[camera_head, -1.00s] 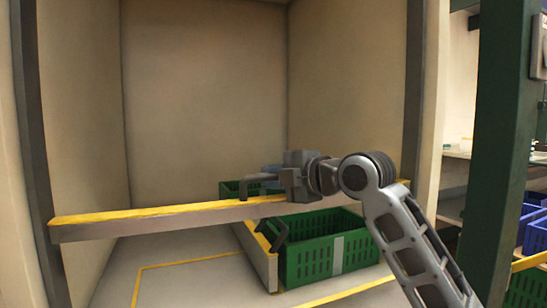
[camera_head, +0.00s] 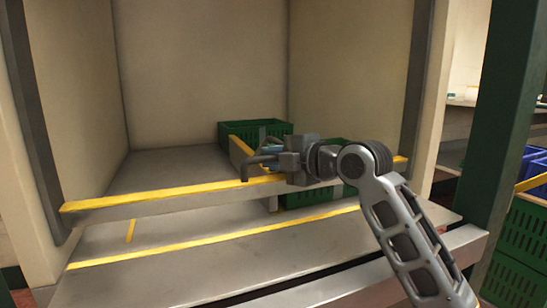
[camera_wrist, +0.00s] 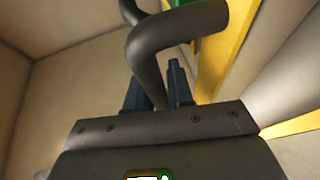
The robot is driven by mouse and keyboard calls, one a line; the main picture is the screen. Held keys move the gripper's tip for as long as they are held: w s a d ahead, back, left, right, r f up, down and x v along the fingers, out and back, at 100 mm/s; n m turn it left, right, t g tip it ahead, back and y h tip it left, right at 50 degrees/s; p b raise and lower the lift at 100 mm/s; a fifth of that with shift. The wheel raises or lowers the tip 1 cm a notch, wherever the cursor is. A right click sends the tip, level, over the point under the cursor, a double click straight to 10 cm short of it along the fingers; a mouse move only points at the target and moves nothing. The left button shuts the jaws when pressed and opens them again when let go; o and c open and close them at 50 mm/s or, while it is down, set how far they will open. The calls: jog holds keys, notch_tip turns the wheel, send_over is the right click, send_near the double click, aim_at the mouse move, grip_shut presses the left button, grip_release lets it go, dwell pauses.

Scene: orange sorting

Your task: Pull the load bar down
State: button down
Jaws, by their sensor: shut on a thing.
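The load bar (camera_head: 135,201) is a long grey beam with a yellow top strip. It spans the front of the bay between two dark side posts, above the bay floor. A grey bent handle (camera_head: 247,169) stands at the bar, right of its middle. My gripper (camera_head: 272,154) is shut on this handle, with my arm reaching in from the right. In the wrist view, the thick curved handle (camera_wrist: 152,45) passes between the two dark fingers of my gripper (camera_wrist: 154,80). Part of the grip is hidden by the gripper body.
A green crate (camera_head: 240,130) stands at the back of the bay behind the bar. Another green crate (camera_head: 300,200) is partly hidden by the bar and my gripper. A dark green post (camera_head: 490,140) and blue crates (camera_head: 530,170) are at the right. The left floor is clear.

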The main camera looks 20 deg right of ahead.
jog(key=shift+f, duration=0.45)
jog(key=c, duration=1.1)
grip_release()
jog(key=shift+s+r, duration=0.1)
jog(key=p+v, duration=0.1)
jog(key=v, duration=0.6)
jog(key=shift+s+d+r, duration=0.15)
jog(key=shift+s, duration=0.15)
jog(key=shift+r+p, duration=0.15)
jog(key=shift+p, duration=0.2)
